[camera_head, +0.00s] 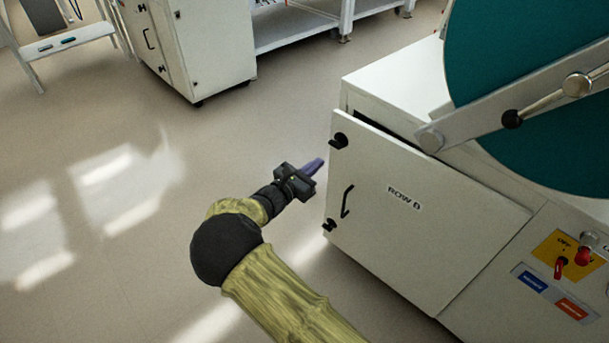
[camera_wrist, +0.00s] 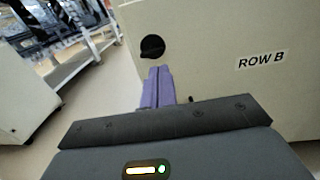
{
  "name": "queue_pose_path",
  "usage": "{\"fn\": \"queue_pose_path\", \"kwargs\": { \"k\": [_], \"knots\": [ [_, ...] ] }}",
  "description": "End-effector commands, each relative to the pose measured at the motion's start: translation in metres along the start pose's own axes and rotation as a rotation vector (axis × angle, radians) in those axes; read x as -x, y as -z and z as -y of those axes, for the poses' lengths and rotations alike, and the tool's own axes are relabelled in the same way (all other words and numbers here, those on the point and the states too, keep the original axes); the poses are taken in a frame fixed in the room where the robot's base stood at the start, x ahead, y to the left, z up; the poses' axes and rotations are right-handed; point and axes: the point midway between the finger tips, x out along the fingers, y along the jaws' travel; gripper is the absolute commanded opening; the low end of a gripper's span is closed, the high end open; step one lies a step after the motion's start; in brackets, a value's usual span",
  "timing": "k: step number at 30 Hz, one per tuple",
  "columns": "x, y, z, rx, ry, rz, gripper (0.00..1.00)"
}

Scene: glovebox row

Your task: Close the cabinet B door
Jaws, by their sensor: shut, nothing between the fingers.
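The cabinet B door (camera_head: 420,215) is a white panel labelled ROW B, with a dark handle and two black latch knobs near its left edge. It stands slightly ajar: a dark gap shows along its top, widest at the left. The door also fills the right of the wrist view (camera_wrist: 220,70). My gripper (camera_head: 315,166) is shut and empty, just left of the door's free edge, near the upper knob. In the wrist view its purple fingers (camera_wrist: 158,86) are together, below the upper knob (camera_wrist: 152,47). I cannot tell whether they touch the door.
A teal disc (camera_head: 530,90) with a grey lever bar stands over the cabinet. A control panel with red switches (camera_head: 560,268) is right of the door. Another white cabinet (camera_head: 215,45) stands at the back left. The floor to the left is clear.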

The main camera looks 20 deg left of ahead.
Motion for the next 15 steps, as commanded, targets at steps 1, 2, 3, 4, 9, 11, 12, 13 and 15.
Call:
{"fn": "queue_pose_path", "kwargs": {
  "k": [1,2,3,4,9,11,12,13,15],
  "knots": [
    [-0.011,0.002,0.001,0.000,0.003,0.001,0.00],
    [-0.016,0.002,0.001,-0.001,0.003,0.001,0.00],
    [-0.023,0.002,0.001,-0.001,0.003,0.000,0.00],
    [-0.028,0.002,0.001,-0.001,0.003,0.001,0.00],
    [-0.055,0.002,0.001,-0.002,0.001,0.000,0.00],
    [-0.061,0.001,0.001,-0.001,0.001,0.001,0.00],
    [-0.064,0.001,0.000,0.000,0.000,0.001,0.00],
    [-0.066,0.001,0.000,0.000,0.000,0.001,0.00],
    [-0.069,0.000,0.000,0.000,-0.001,0.000,0.00]
  ]
}}
